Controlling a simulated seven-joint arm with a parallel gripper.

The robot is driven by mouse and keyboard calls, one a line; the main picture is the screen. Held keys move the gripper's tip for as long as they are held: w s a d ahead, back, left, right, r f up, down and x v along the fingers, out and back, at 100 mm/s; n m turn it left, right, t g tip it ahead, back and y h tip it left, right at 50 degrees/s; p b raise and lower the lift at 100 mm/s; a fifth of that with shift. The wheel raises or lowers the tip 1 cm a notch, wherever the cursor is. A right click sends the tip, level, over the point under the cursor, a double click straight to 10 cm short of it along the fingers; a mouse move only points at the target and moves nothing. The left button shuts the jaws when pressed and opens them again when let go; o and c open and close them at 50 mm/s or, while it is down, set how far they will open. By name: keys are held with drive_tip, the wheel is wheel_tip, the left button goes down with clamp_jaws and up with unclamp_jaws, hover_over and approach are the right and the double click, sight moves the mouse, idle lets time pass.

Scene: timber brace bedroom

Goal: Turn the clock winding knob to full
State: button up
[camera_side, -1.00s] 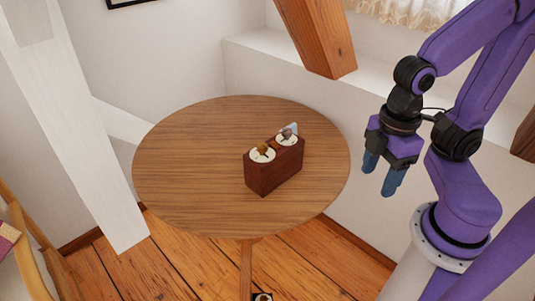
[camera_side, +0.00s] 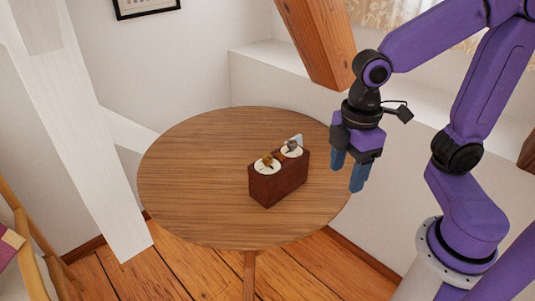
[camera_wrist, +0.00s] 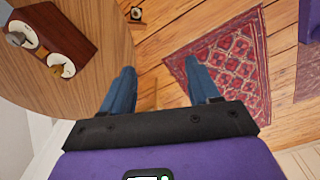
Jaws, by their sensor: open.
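A dark red-brown wooden box (camera_side: 279,188) stands on the round table, right of its middle. Its top carries two white dials, one with a brass knob (camera_side: 268,160) and one with a grey knob (camera_side: 291,146). I cannot tell which is the clock winding knob. In the wrist view the box (camera_wrist: 62,30) is at upper left, with the grey knob (camera_wrist: 16,38) and brass knob (camera_wrist: 57,70) showing. My gripper (camera_side: 347,173) is open and empty, fingers down, right of the box and apart from it, near the table's right edge. Both blue fingers show in the wrist view (camera_wrist: 158,70).
The round wooden table (camera_side: 190,180) is otherwise mostly clear. A small pale upright piece (camera_side: 298,139) shows behind the grey knob. A timber brace (camera_side: 315,45) slants down behind the table. A white post (camera_side: 85,140) stands at left. A red patterned rug (camera_wrist: 228,65) lies on the floor.

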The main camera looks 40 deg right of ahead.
drive_tip(key=w+r+n, duration=0.2)
drive_tip(key=w, duration=1.4)
drive_tip(key=n, duration=0.2)
hover_over(268, 157)
wheel_tip(268, 157, down, 18)
drive_tip(key=shift+w+f, duration=0.1)
drive_tip(key=shift+f, duration=0.05)
drive_tip(key=c, duration=1)
